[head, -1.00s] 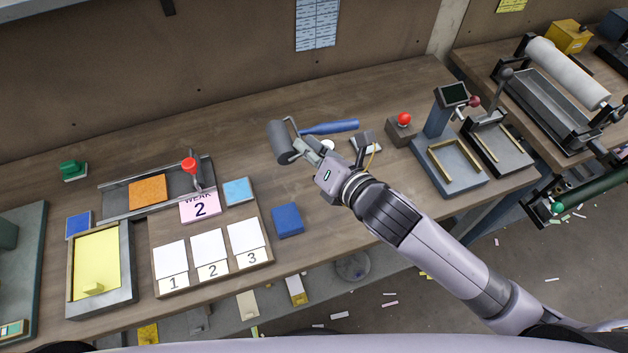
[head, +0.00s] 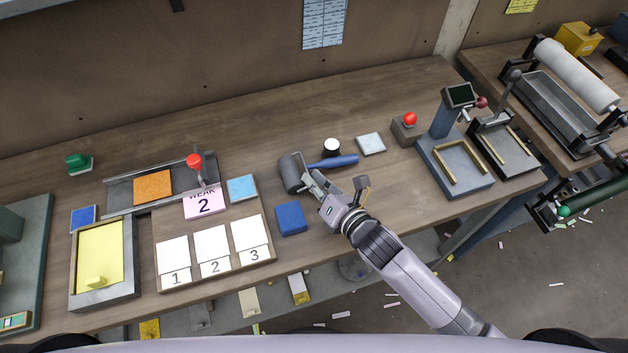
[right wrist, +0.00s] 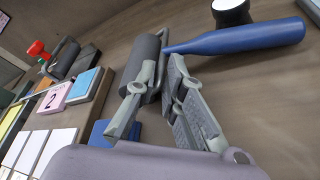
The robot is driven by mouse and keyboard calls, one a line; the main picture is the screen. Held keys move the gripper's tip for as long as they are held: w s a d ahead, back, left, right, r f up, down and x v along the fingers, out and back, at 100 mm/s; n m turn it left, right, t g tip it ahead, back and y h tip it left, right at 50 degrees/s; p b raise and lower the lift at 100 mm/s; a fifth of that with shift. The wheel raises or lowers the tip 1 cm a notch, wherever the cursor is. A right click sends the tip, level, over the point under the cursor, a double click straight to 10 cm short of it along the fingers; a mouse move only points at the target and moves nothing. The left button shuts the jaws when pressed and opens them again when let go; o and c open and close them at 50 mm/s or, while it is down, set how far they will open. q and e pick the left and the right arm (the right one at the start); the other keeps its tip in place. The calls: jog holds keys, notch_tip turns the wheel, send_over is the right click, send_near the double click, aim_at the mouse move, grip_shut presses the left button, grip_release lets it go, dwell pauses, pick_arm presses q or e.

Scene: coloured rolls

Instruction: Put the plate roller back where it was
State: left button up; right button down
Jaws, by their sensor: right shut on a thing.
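The plate roller has a dark grey cylinder (head: 294,173) and a blue handle (head: 336,162). It is over the middle of the wooden bench in the head view. My right gripper (head: 312,182) is shut on it near the frame between cylinder and handle. In the right wrist view the fingers (right wrist: 166,75) close there, with the cylinder (right wrist: 140,66) to the left and the handle (right wrist: 242,38) to the right. I cannot tell whether the roller touches the bench. My left gripper is not in view.
A black-and-white round jar (head: 332,147) and a pale square tile (head: 371,144) stand behind the handle. A blue block (head: 291,218) lies in front of the cylinder. A red-button box (head: 406,130) is to the right. The bench's back middle is clear.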

jog(key=shift+f, duration=0.25)
jog(key=c, duration=1.9)
grip_release()
jog(key=shift+s+d+f, duration=0.1)
jog(key=shift+f, duration=0.1)
jog(key=shift+c, duration=0.2)
jog(key=shift+r, duration=0.5)
jog(key=b+v, duration=0.1)
jog(key=v, duration=0.9)
jog(key=shift+s+d, duration=0.2)
jog(key=shift+s, duration=0.1)
jog(key=shift+s+d+r, duration=0.25)
jog(key=shift+s+d, duration=0.05)
jog(key=shift+s, duration=0.15)
